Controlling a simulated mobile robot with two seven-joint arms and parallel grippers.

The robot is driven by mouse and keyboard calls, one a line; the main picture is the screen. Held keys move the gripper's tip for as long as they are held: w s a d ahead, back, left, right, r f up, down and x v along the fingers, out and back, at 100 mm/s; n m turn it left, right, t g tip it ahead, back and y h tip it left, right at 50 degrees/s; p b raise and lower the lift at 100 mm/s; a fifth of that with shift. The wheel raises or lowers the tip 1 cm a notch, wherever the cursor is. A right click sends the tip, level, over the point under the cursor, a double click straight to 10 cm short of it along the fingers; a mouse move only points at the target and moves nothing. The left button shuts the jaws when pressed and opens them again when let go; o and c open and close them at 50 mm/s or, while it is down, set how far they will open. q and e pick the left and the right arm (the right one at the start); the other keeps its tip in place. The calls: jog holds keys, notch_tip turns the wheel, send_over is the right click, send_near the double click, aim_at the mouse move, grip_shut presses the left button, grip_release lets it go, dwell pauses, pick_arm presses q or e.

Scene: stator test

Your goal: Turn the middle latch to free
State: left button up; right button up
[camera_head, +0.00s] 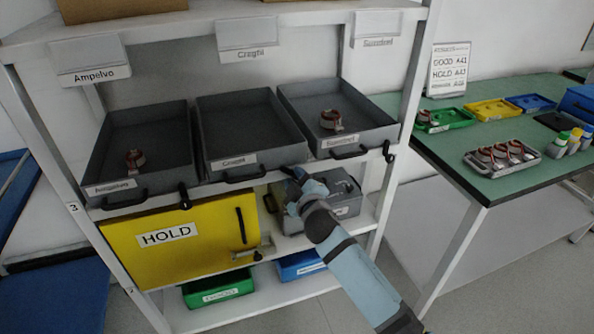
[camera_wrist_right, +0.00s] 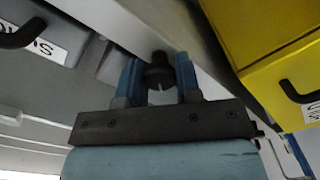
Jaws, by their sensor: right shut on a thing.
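My right gripper (camera_head: 298,181) reaches up from the lower right to the front edge of the upper shelf, below the middle and right trays. In the wrist view, its two blue fingers (camera_wrist_right: 158,78) are closed around a dark knob-like latch (camera_wrist_right: 158,64), the middle latch, with a small pale mark on it. In the head view the gripper mostly hides this latch, and its exact angle cannot be told. The left latch (camera_head: 184,196) and right latch (camera_head: 388,152) are small dark pieces on the same shelf edge. My left gripper is not in view.
Grey trays stand above: left (camera_head: 140,185), middle (camera_head: 240,162) and right (camera_head: 350,138); the outer two each hold a copper-wound part. A yellow HOLD panel (camera_head: 150,262) is below left. A grey bin (camera_head: 348,208) sits behind my gripper. A green table (camera_head: 480,140) stands at right.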

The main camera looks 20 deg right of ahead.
jog(key=n+p, duration=0.2)
jog(key=n, duration=0.1)
jog(key=shift+r+n, duration=0.2)
jog(key=shift+n, duration=0.5)
pick_arm(q)
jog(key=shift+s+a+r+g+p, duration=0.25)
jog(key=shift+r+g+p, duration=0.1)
jog(key=shift+p, duration=0.45)
pick_arm(e)
jog(key=shift+f+n, duration=0.1)
jog(key=shift+n, duration=1.4)
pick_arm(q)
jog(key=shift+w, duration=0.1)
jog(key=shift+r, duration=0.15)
pick_arm(e)
jog(key=o, duration=0.9)
jog(key=shift+w+f, duration=0.1)
